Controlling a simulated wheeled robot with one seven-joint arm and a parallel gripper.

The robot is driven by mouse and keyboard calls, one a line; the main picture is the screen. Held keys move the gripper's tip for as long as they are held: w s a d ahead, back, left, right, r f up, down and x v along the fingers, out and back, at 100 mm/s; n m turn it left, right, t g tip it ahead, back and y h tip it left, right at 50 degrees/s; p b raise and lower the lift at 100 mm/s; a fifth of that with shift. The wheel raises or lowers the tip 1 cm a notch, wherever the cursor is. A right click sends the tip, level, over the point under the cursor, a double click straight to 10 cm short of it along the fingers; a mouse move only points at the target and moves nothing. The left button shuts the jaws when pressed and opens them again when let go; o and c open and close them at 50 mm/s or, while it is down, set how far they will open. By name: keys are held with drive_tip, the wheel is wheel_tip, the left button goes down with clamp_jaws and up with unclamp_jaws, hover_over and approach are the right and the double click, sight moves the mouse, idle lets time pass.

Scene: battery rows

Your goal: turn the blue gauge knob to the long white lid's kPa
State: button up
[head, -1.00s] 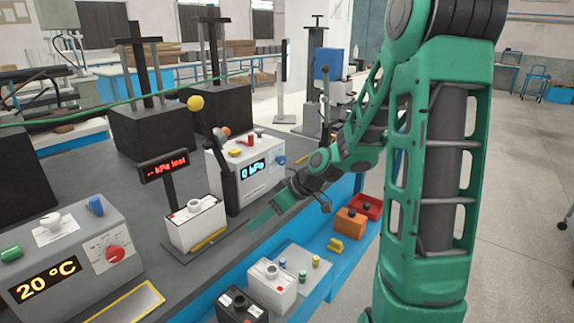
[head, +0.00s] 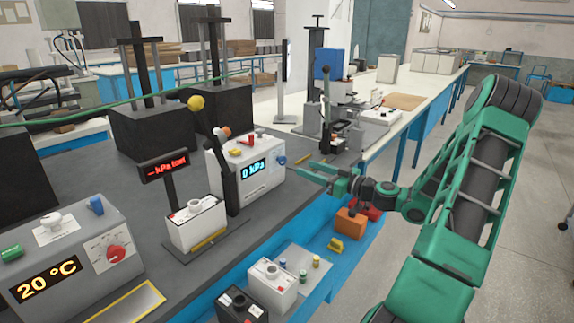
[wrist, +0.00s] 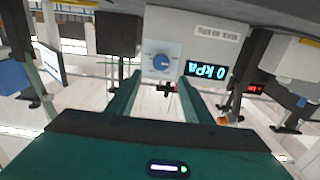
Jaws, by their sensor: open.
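The blue gauge knob (head: 281,161) is on the end of a white gauge box (head: 232,172), whose display reads 0 kPa. In the wrist view the knob (wrist: 160,61) is round and blue on a pale square plate, beside the lit display (wrist: 206,71). My gripper (head: 299,171) is open and empty, to the right of the knob and apart from it. In the wrist view its fingers (wrist: 160,88) stand either side of the knob's line, short of it. A white battery case (head: 197,222) stands on the test stand; I cannot tell which lid is the long white one.
A red sign (head: 164,167) reads "-- kPa test". A yellow-ball lever (head: 196,103) leans by the gauge box. A control box (head: 70,255) shows 20 °C. White and dark cases (head: 270,283) and orange and red bins (head: 350,222) lie on the lower shelf.

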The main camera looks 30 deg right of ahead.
sight(284, 160)
drive_tip(key=x, duration=0.9)
drive_tip(key=shift+w+f, duration=0.1)
drive_tip(key=c, duration=1)
